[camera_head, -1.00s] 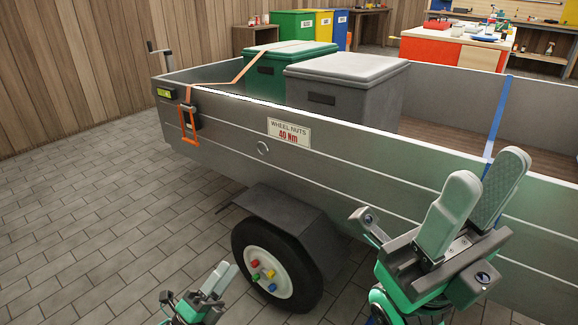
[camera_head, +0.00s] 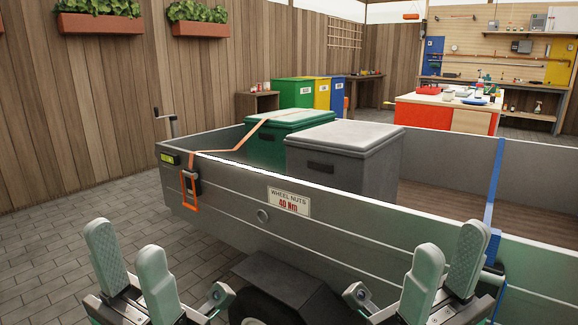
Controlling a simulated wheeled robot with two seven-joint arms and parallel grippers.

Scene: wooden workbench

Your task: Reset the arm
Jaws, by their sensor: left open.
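My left gripper (camera_head: 126,246) is at the lower left, with its two pale green fingers pointing up and a gap between them. It is empty. My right gripper (camera_head: 450,250) is at the lower right, also with its fingers up, apart and empty. Both are in front of the near side wall of a grey trailer (camera_head: 350,216). They look roughly level with each other. The trailer's wheel (camera_head: 262,308) is mostly hidden below, between the grippers.
A green box (camera_head: 262,145) and a grey box (camera_head: 340,165) stand in the trailer. An orange strap (camera_head: 190,190) and a blue strap (camera_head: 494,185) cross its wall. A wooden fence (camera_head: 90,100) stands behind. Paved floor (camera_head: 60,255) is free at the left.

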